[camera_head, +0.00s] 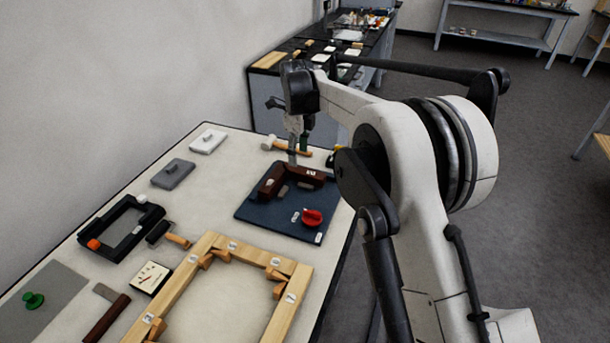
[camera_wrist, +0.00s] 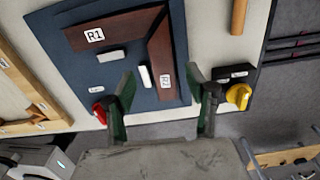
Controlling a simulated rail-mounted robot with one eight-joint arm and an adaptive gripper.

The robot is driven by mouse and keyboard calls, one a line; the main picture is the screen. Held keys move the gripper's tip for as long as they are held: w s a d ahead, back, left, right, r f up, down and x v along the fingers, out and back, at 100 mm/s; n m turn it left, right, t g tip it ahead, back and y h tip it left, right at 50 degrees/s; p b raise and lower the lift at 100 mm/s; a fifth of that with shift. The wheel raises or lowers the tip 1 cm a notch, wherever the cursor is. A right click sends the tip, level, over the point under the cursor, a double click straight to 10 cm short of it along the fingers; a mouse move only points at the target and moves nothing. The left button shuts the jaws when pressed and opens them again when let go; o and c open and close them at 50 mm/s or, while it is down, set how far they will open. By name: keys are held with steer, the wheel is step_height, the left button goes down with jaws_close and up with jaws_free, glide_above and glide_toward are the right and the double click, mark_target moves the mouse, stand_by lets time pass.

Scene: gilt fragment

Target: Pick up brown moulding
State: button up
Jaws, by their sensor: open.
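The brown moulding lies on a dark blue board (camera_head: 268,208) as two pieces meeting in an L at a corner. In the wrist view, one piece (camera_wrist: 128,24) has a label reading R1, and the other (camera_wrist: 161,48) has a label that seems to read R2. The moulding also shows in the head view (camera_head: 270,184). My gripper (camera_wrist: 162,82) is open and empty, with green fingers spread either side of the R2 piece's lower end in the picture. In the head view my gripper (camera_head: 292,158) is over the board's far part, by the moulding; its exact height is unclear.
A red knob (camera_head: 312,217) sits on the board's near right part. A yellow knob (camera_wrist: 238,96) on a black block is beside my right finger. A mallet (camera_head: 285,146) lies behind the board. A pale wooden frame (camera_head: 183,285) lies in front.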

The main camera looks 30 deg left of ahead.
mark_target(301, 170)
steer(key=shift+w+d+f+p, duration=0.1)
steer(key=shift+d+f+p, duration=0.05)
steer(key=shift+f, duration=1.45)
steer(key=shift+w+d+f+p, duration=0.1)
steer(key=shift+d+f+p, duration=0.05)
steer(key=shift+f, duration=1.45)
steer(key=shift+c, duration=0.4)
jaws_close()
steer(key=shift+r, duration=0.15)
